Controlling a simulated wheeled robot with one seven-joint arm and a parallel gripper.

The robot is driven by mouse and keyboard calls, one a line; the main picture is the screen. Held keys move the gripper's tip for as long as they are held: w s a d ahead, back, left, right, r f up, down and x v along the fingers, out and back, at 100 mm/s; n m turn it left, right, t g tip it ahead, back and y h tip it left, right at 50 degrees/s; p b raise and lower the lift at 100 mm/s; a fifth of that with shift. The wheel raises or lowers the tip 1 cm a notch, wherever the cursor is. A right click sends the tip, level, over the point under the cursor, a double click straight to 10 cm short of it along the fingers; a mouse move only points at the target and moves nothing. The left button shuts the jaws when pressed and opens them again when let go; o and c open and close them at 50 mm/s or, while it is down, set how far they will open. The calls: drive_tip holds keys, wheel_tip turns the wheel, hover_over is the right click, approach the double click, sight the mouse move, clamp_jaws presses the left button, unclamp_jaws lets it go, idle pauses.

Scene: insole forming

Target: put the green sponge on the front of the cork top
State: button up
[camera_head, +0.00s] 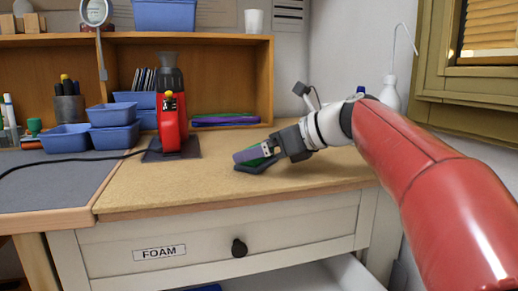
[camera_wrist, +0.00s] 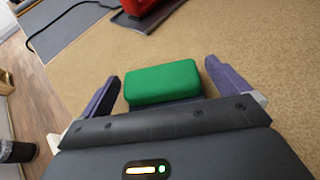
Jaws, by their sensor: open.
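The green sponge (camera_wrist: 162,82) lies between the two purple fingers of my gripper (camera_wrist: 162,72) in the wrist view, with a gap on each side. A dark flat piece (camera_wrist: 181,104) shows just below its near edge; I cannot tell whether the sponge rests on it. In the head view my gripper (camera_head: 256,157) is low over the right middle of the tan cork top (camera_head: 150,196). It is open, and a finger hides most of the sponge, leaving only a little green. The dark piece (camera_head: 258,168) also shows under the fingers there.
A red tool (camera_head: 172,122) on a dark base stands behind left, with a black cable. Blue bins (camera_head: 115,136) and a grey mat (camera_head: 50,180) are at left. The cork top's front strip is clear; a drawer (camera_head: 315,278) below is open.

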drive_tip(key=p+v, duration=0.1)
drive_tip(key=v, duration=1)
drive_tip(key=shift+s, duration=0.1)
drive_tip(key=shift+d, duration=0.1)
drive_tip(key=shift+s, duration=0.1)
